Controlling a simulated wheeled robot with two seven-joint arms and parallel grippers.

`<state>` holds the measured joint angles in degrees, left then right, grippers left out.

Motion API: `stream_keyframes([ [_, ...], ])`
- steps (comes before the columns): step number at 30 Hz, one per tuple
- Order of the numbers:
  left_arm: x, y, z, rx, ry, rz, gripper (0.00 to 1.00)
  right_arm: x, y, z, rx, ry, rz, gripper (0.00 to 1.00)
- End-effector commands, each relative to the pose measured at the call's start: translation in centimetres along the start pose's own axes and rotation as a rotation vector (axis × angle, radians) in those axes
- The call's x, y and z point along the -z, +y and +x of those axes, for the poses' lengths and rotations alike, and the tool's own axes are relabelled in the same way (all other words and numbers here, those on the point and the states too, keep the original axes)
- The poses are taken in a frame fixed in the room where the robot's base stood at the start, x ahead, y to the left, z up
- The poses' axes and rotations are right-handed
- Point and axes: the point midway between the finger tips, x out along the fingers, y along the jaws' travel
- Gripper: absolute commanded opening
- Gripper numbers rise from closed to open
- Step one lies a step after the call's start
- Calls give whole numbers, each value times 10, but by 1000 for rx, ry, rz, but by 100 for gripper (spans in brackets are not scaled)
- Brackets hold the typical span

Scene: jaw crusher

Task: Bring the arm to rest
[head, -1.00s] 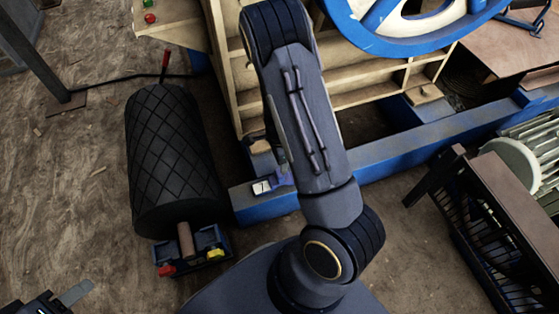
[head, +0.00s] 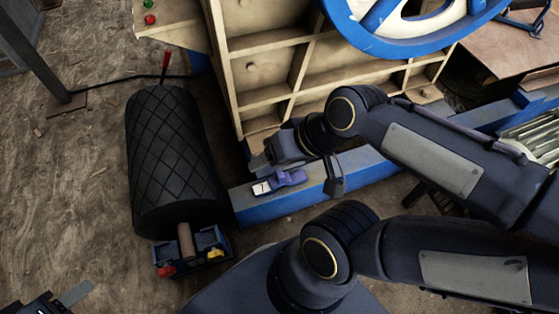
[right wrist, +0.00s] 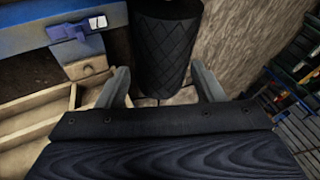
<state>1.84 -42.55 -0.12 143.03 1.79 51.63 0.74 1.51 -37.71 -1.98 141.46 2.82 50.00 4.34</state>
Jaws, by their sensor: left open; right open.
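My right arm (head: 430,150) reaches in from the right in the head view, bent over the blue beam. Its gripper (head: 262,162) is beside the beam's end, close to the cream crusher body. In the right wrist view the right gripper (right wrist: 162,85) shows two spread fingers with nothing between them. A small blue-purple part with a white tag (head: 279,183) lies on the beam just below that gripper; it also shows at the upper left in the right wrist view (right wrist: 76,31). My left gripper (head: 62,299) is open and empty at the lower left, partly cut off by the frame.
The blue flywheel (head: 400,42) and cream crusher body (head: 255,70) are behind. The blue beam (head: 262,208) runs to the right. Dirt floor (head: 70,190) at the left is mostly clear.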

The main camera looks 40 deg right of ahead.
Motion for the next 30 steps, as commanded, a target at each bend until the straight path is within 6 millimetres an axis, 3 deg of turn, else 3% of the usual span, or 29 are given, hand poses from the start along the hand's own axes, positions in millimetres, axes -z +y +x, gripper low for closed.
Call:
stream_keyframes([
  [6, 0, 0, 0, 0, 0, 0, 47, -12, 0, -7, -22, 29, -107, 61],
  [17, 4, 3, -7, 0, 0, 0, 47, -8, -4, -14, -21, 29, -104, 61],
  [23, 23, 21, -45, 0, 0, 0, 47, 8, -24, -52, -20, 29, -103, 61],
  [30, 61, 56, -121, 0, 1, 0, 47, 40, -64, -129, -20, 29, -103, 61],
])
